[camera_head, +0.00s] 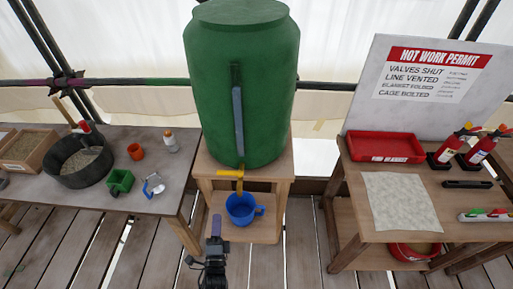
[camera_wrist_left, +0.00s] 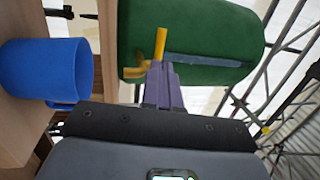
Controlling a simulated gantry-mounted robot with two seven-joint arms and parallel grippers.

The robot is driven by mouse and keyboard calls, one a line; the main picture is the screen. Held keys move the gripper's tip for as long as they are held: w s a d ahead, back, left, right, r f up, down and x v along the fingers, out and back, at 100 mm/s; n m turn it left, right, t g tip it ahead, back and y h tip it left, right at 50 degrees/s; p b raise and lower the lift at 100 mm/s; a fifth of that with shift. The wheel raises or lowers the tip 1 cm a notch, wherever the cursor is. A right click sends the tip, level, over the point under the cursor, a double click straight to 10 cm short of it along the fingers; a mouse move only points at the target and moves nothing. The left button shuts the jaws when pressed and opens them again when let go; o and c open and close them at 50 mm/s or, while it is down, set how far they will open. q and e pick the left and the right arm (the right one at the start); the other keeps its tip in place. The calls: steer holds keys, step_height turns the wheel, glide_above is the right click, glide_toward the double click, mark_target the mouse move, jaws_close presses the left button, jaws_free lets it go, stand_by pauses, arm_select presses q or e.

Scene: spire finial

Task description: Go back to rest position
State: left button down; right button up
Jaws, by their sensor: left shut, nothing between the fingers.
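My left gripper (camera_head: 216,226) is low in the middle of the head view, in front of the wooden stand and just left of the blue mug. Its purple fingers are shut together with nothing between them. They also show in the left wrist view (camera_wrist_left: 162,68), pointing toward the green barrel and its yellow tap. The blue mug (camera_head: 240,208) stands on the stand's lower shelf under the tap (camera_head: 230,173); in the left wrist view the mug (camera_wrist_left: 38,72) is at the left, apart from the fingers. My right gripper is in neither view.
The green barrel (camera_head: 242,90) stands on the wooden stand (camera_head: 265,229). A left table (camera_head: 150,200) holds a black tub, an orange cup and a green box. A right table (camera_head: 375,245) holds a red tray (camera_head: 385,143), a cloth and extinguishers. The plank floor in front is open.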

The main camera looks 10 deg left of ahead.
arm_select(q)
steer(key=s+a+f+n+g, duration=0.3)
steer(key=s, duration=0.5)
steer(key=s+d+r+n+g+h, duration=0.2)
steer(key=s+r+n+g+h, duration=0.1)
steer(key=s+r+n+g, duration=0.25)
steer(key=s+d+r+n+g+h, duration=0.2)
steer(key=s+n+g+h, duration=0.15)
steer(key=s+g, duration=0.45)
steer(key=w+d+p+v, duration=0.1)
steer(key=w+p+v, duration=0.1)
steer(key=p+v, duration=0.9)
steer(key=w+r+p+v, duration=0.1)
steer(key=w+p+v, duration=0.1)
steer(key=p+v, duration=0.9)
steer(key=shift+w+d+r+n+t+y+p, duration=0.2)
steer(key=shift+r+n+t+y+p, duration=0.3)
steer(key=shift+p, duration=0.5)
